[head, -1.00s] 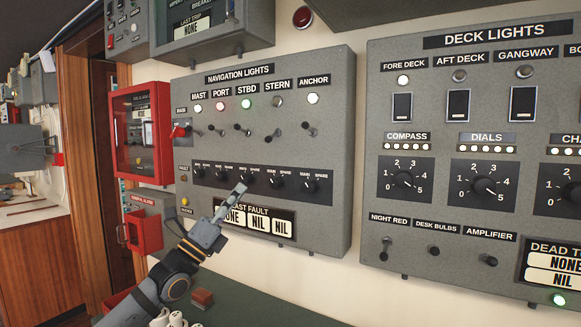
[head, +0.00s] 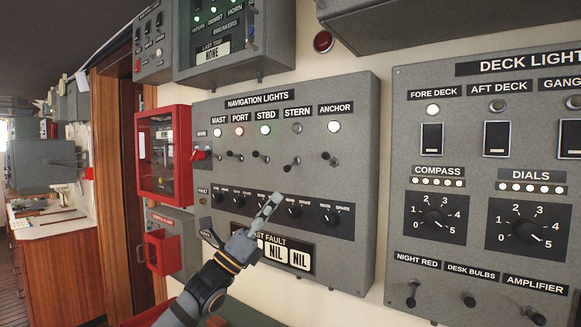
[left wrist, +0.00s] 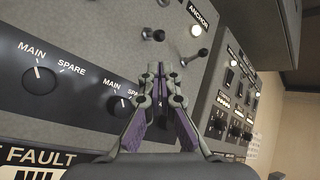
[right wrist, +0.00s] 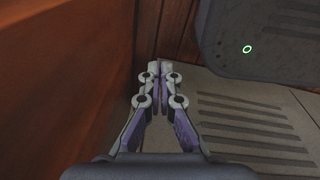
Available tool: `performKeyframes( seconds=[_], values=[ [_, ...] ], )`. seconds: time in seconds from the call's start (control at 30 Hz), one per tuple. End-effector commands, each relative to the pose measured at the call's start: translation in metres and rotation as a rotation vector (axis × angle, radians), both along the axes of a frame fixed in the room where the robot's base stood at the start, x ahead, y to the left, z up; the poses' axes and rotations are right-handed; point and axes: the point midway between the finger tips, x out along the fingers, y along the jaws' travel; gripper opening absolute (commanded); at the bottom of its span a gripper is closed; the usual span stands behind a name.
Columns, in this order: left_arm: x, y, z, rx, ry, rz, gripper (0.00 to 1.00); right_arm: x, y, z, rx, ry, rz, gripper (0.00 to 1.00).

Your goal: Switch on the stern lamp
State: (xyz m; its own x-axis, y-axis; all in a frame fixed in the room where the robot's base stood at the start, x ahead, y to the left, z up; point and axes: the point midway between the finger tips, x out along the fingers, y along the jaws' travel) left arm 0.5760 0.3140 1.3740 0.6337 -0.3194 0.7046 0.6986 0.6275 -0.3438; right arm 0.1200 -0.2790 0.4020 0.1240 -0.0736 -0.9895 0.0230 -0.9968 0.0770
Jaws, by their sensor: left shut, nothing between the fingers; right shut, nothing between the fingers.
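The grey NAVIGATION LIGHTS panel (head: 360,220) fills the middle of the head view. Under its STERN label the stern lamp (head: 298,127) is dark grey, while the mast, port, starboard and anchor lamps glow. The stern toggle switch (head: 291,165) sits below that lamp, its lever slanting down-left. My left gripper (head: 272,199) is shut and empty, below and left of the stern toggle, in front of the rotary knob row. The left wrist view shows its closed fingers (left wrist: 158,72), with the anchor toggle (left wrist: 195,57) beyond. My right gripper (right wrist: 158,70) is shut, away from the panel.
The DECK LIGHTS panel (head: 395,240) is at the right. A red box (head: 164,155) and a red alarm unit (head: 162,251) are at the left. MAIN/SPARE knobs (head: 327,215) lie below the toggles. Brown panelling (right wrist: 60,80) is beside my right gripper.

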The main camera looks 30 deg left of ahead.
Motion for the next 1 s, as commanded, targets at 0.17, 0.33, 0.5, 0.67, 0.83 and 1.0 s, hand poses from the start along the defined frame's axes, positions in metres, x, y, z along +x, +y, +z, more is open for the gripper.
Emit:
performKeyframes(
  seconds=[0.17, 0.33, 0.5, 0.67, 0.83, 1.0],
  values=[
    [0.011, -0.005, 0.021, -0.004, 0.001, 0.000, 0.00, -0.011, -0.001, 0.038, -0.001, 0.017, 0.000, 0.00],
    [0.023, -0.011, 0.037, -0.006, 0.000, 0.000, 0.00, -0.019, -0.001, 0.070, -0.001, 0.029, -0.001, 0.00],
    [0.036, -0.018, 0.047, -0.003, 0.001, 0.001, 0.00, -0.018, -0.001, 0.094, -0.001, 0.029, -0.001, 0.00],
    [0.043, -0.022, 0.050, -0.001, 0.003, -0.001, 0.00, -0.017, -0.001, 0.103, -0.001, 0.027, -0.001, 0.00],
    [0.045, -0.023, 0.049, 0.002, 0.003, 0.000, 0.00, -0.015, 0.000, 0.103, -0.001, 0.024, -0.001, 0.00],
    [0.045, -0.023, 0.048, 0.002, 0.002, 0.000, 0.00, -0.015, 0.000, 0.103, -0.001, 0.023, -0.001, 0.00]
  ],
)
